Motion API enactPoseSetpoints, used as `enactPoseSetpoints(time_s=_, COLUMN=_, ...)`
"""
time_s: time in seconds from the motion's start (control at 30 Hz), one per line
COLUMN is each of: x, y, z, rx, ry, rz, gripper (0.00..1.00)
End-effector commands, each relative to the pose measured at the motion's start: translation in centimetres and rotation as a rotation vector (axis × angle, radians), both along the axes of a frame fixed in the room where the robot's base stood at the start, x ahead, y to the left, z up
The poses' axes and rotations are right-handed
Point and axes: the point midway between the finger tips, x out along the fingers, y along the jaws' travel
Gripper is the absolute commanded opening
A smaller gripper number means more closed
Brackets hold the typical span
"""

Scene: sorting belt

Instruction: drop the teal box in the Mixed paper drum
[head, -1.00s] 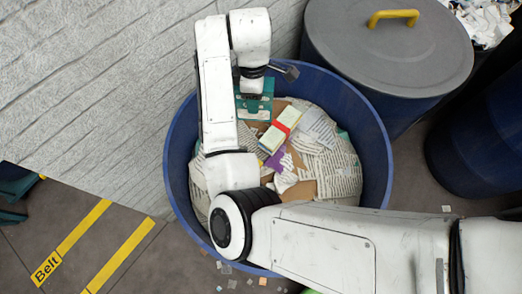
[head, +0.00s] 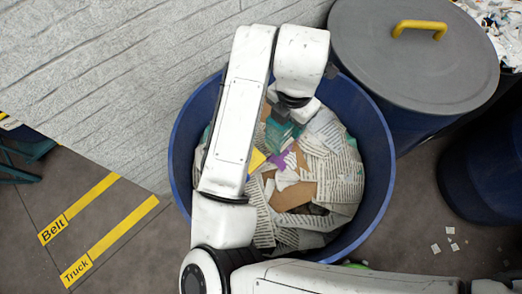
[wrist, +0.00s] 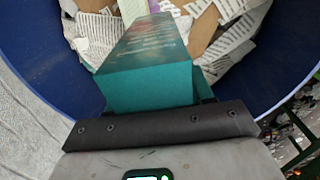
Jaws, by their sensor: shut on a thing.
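A teal box (head: 281,134) is held in my gripper (head: 292,108), over the open blue drum (head: 377,150) in the head view. In the wrist view the box (wrist: 150,84) fills the middle, its near end against the dark finger of my gripper (wrist: 160,124). My gripper is shut on it, and the box points down toward the paper inside the drum's rim. My arm hides part of the drum's left side. No label reading Mixed paper shows on the drum.
Crumpled paper and card (head: 295,195) lie in the drum. A grey-lidded drum (head: 410,60) with a yellow handle stands close at the upper right. Another blue drum (head: 480,170) is at the right. A pale rough wall (head: 110,80) borders the left.

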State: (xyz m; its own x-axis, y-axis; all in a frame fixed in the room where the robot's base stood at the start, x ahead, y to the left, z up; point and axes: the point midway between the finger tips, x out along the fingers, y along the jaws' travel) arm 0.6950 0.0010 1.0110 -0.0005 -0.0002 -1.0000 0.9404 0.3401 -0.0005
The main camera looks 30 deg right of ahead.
Motion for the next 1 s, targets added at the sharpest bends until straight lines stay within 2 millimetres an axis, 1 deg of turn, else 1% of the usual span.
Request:
enactPoseSetpoints(time_s=0.03, x=0.0, y=0.0, z=-0.9, rx=0.001, ry=0.000, rz=-0.001, gripper=0.23)
enactPoseSetpoints(time_s=0.3, x=0.1, y=0.0, z=-3.9, rx=0.001, ry=-0.001, rz=-0.002, gripper=0.23)
enactPoseSetpoints(time_s=0.4, x=0.0, y=0.0, z=-4.8, rx=0.001, ry=0.000, rz=-0.002, gripper=0.23)
enactPoseSetpoints(time_s=0.53, x=0.1, y=0.0, z=-5.3, rx=0.001, ry=0.000, rz=-0.002, gripper=0.23)
enactPoseSetpoints(time_s=0.8, x=0.1, y=0.0, z=-5.2, rx=0.000, ry=0.000, rz=-0.002, gripper=0.23)
enactPoseSetpoints(time_s=0.83, x=0.1, y=0.0, z=-5.2, rx=0.000, ry=0.000, rz=-0.002, gripper=0.52)
enactPoseSetpoints(time_s=1.0, x=0.0, y=0.0, z=-5.2, rx=0.000, ry=0.000, rz=-0.002, gripper=0.69)
